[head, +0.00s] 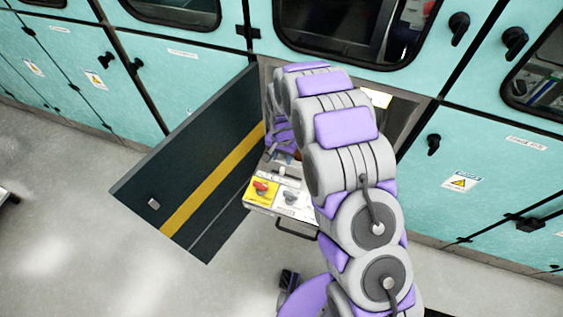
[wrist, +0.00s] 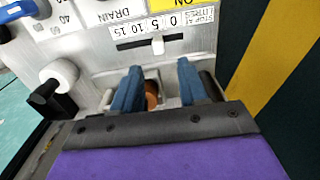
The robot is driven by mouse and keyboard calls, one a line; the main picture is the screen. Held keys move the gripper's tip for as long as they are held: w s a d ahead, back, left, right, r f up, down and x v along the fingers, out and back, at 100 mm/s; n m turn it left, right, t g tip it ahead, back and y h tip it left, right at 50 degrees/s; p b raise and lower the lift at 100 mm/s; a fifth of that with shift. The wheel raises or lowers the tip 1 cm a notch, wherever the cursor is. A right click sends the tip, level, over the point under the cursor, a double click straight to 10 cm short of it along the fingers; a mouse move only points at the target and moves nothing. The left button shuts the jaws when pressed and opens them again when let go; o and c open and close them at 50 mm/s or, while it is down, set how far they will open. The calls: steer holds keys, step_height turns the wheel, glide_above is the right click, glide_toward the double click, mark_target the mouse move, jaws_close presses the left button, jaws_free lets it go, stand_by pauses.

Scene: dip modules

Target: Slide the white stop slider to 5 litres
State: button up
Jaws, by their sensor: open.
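The white stop slider (wrist: 158,45) sits in a dark horizontal slot on the white panel (wrist: 95,58) in the wrist view. A scale strip (wrist: 148,25) above the slot carries 0, 5, 10 and 15, with 0 at the right. The slider stands below the 5 mark or close to it; I cannot tell its exact setting. My gripper (wrist: 159,68) is open, its two blue fingers apart just below the slider in the picture. The slider lies in line with the gap between them, and I see no contact. In the head view my arm hides most of the gripper.
An orange-brown round part (wrist: 151,95) shows in a recess between the fingers. A white knob (wrist: 60,75) is at the left. In the head view, a red switch (head: 261,187) sits on the pulled-out unit, beside an open dark door (head: 190,160) with a yellow stripe.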

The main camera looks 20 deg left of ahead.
step_height(320, 180, up, 8)
steer(key=p, duration=0.1)
steer(key=shift+r, duration=0.2)
stand_by(0.3)
steer(key=s+d+r, duration=0.5)
steer(key=d+r, duration=0.4)
steer(key=s+d+r, duration=0.5)
steer(key=d+r, duration=0.3)
steer(key=s+d+r, duration=0.2)
steer(key=s+d, duration=0.1)
steer(key=s, duration=0.4)
steer(key=s+d+r+g, duration=0.1)
steer(key=s+d, duration=0.3)
steer(key=s, duration=0.4)
steer(key=s+d+r+n, duration=0.1)
steer(key=s+d+r, duration=0.2)
steer(key=s, duration=0.5)
steer(key=shift+s+d+r+g, duration=0.15)
steer(key=shift+d+r+g, duration=0.1)
steer(key=shift+d+g, duration=0.15)
